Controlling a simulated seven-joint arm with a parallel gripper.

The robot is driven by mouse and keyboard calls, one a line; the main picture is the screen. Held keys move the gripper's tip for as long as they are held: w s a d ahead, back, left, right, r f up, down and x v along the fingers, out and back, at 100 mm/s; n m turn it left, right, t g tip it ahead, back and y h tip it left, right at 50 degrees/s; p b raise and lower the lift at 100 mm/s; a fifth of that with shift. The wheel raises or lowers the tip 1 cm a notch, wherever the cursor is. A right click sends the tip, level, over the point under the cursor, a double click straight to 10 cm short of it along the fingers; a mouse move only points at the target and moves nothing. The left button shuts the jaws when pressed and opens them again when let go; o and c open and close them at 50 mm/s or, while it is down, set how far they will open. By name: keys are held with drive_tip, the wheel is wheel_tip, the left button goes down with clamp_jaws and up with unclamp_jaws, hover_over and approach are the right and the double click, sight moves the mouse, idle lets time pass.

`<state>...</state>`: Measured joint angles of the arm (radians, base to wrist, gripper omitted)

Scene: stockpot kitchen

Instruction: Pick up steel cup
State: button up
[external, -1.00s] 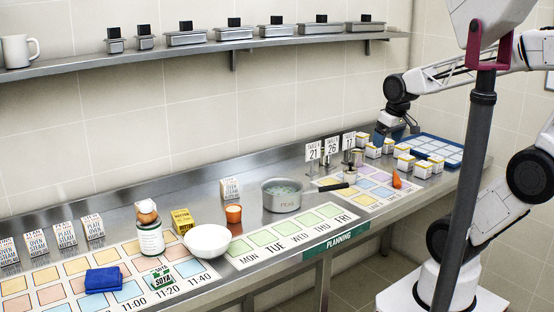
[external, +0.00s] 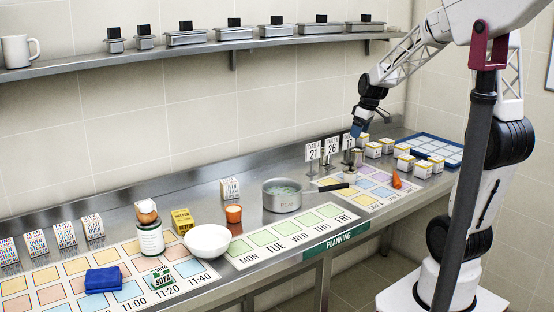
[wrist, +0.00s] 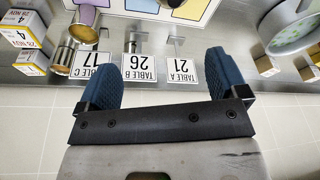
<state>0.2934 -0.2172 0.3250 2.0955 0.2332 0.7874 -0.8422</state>
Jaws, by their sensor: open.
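A shiny steel cup (external: 357,157) stands on the counter beside the table number cards; it is small in the external view. In the wrist view, two metal cylinders stand close together at upper left, one (wrist: 84,31) nearer the mat and one (wrist: 64,56) nearer the wall side; I cannot tell for sure which is the task's steel cup. My gripper (external: 357,130) hangs above the cards and cups, near the wall. Its blue fingers (wrist: 155,85) are spread apart with nothing between them, and both cylinders lie outside the left finger.
Table cards (wrist: 135,65) stand below the gripper. White boxes (external: 388,146) and a blue tray (external: 434,149) are to the right. A stockpot (external: 282,196) with a dark handle and a coloured mat (external: 378,197) are in front. The shelf (external: 205,48) runs along the wall.

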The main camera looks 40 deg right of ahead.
drive_tip(key=n, duration=0.2)
hover_over(356, 155)
drive_tip(key=d, duration=0.4)
drive_tip(key=s+d+x, duration=0.1)
drive_tip(key=s+x, duration=0.1)
drive_tip(key=x, duration=0.8)
drive_tip(key=shift+w+a+f+y, duration=0.2)
drive_tip(key=shift+a+f+y, duration=0.1)
drive_tip(key=shift+f, duration=0.1)
drive_tip(key=shift+f, duration=0.1)
drive_tip(key=shift+x, duration=1.2)
drive_tip(key=shift+f, duration=0.1)
drive_tip(key=shift+x, duration=2.5)
drive_tip(key=shift+c, duration=0.4)
drive_tip(key=c, duration=1)
drive_tip(key=shift+r, duration=0.2)
